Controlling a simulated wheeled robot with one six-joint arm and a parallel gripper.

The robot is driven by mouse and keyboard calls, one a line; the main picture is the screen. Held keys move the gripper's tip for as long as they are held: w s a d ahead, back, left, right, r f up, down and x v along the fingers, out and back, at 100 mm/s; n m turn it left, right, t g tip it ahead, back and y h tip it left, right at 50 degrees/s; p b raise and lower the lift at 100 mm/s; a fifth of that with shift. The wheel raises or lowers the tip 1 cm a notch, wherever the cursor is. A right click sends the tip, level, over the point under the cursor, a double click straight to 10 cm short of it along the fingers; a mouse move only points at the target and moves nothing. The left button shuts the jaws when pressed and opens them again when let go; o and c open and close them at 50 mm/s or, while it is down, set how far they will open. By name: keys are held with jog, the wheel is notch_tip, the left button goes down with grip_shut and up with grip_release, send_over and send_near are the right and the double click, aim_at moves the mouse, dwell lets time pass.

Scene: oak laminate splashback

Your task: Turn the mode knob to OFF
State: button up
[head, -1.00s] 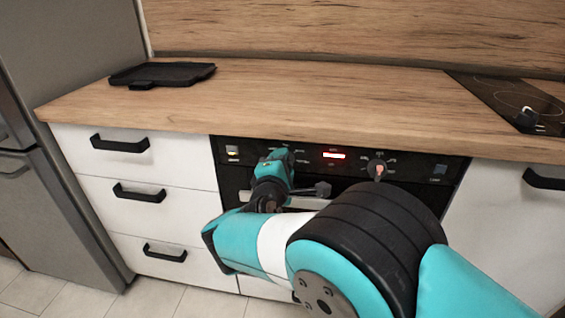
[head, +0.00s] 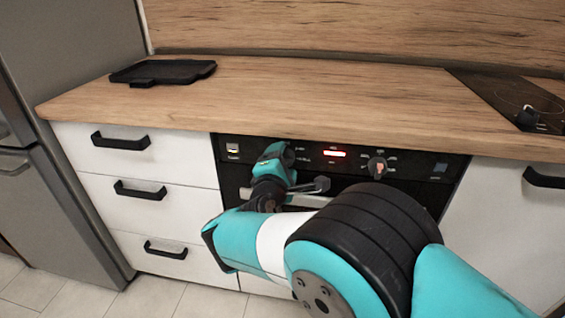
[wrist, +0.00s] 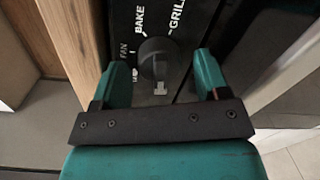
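The mode knob (wrist: 157,54) is dark and round with a pale pointer mark, and shows in the wrist view. FAN, BAKE and GRILL are printed around it. The pointer is toward the lower side of the picture, away from BAKE; I cannot read an OFF label. My gripper (wrist: 163,66) is open, one teal finger on each side of the knob, with visible gaps. In the head view my gripper (head: 284,152) is in front of the left part of the black oven panel (head: 415,165) and hides the mode knob.
A second knob (head: 377,166) with a reddish pointer is right of the lit red display (head: 334,153). The oven handle (head: 310,200) runs below the panel. The wooden worktop (head: 330,100) overhangs above, with a black tray (head: 163,73) and a hob (head: 510,96).

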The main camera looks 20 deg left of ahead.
jog(key=s+d, duration=0.3)
jog(key=s, duration=1.4)
jog(key=shift+r, duration=0.3)
